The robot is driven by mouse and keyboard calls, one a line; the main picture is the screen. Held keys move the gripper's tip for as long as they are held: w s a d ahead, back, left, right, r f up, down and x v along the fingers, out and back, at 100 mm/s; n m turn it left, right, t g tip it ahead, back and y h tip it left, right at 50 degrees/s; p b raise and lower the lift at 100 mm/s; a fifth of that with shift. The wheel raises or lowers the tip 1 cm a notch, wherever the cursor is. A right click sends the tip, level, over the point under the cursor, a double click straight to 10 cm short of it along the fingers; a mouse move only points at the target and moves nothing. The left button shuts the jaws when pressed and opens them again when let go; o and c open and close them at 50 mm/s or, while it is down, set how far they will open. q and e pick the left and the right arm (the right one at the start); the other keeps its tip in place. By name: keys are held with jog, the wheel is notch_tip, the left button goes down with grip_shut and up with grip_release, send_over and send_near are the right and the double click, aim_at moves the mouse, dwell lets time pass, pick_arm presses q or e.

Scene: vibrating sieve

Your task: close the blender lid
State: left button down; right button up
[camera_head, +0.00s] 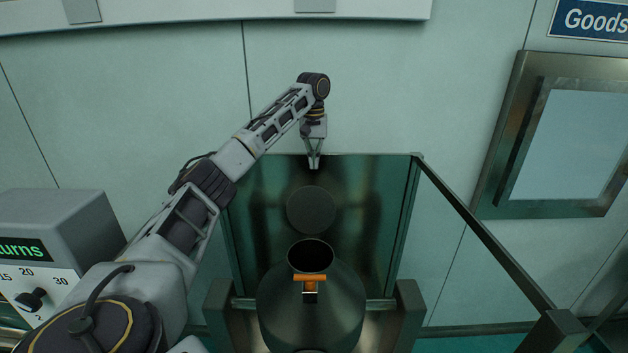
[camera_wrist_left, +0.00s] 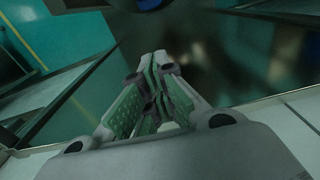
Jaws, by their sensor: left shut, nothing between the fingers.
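The blender (camera_head: 312,312) is a dark, rounded metal vessel in the lower middle of the head view, with its round mouth (camera_head: 311,256) open. A dark round disc (camera_head: 311,210), which looks like the lid, stands raised behind the mouth. An orange latch handle (camera_head: 310,278) sits at the mouth's front rim. My left gripper (camera_head: 314,166) is shut and empty, pointing down above the disc and apart from it in the picture. Its closed fingers also show in the left wrist view (camera_wrist_left: 155,85). My right gripper is not in view.
A dark reflective panel (camera_head: 262,200) stands behind the blender, with a metal frame rail (camera_head: 485,233) running to the right. A grey control box (camera_head: 55,235) with a dial stands at the left. A framed window (camera_head: 565,145) is on the right wall.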

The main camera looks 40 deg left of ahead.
aim_at(313, 188)
pick_arm(q)
jog(key=shift+s+d+f+p, duration=0.15)
jog(key=shift+s+d+f, duration=0.25)
jog(key=shift+f, duration=1.05)
jog(key=shift+s+d+f+p, duration=0.1)
jog(key=shift+s+d+f, duration=0.35)
jog(key=shift+f, duration=1.05)
jog(key=shift+s+d+f+p, duration=0.2)
jog(key=shift+s+f, duration=0.3)
jog(key=shift+f, duration=0.95)
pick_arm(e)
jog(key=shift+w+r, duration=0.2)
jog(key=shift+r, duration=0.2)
pick_arm(q)
jog(key=shift+d, duration=0.1)
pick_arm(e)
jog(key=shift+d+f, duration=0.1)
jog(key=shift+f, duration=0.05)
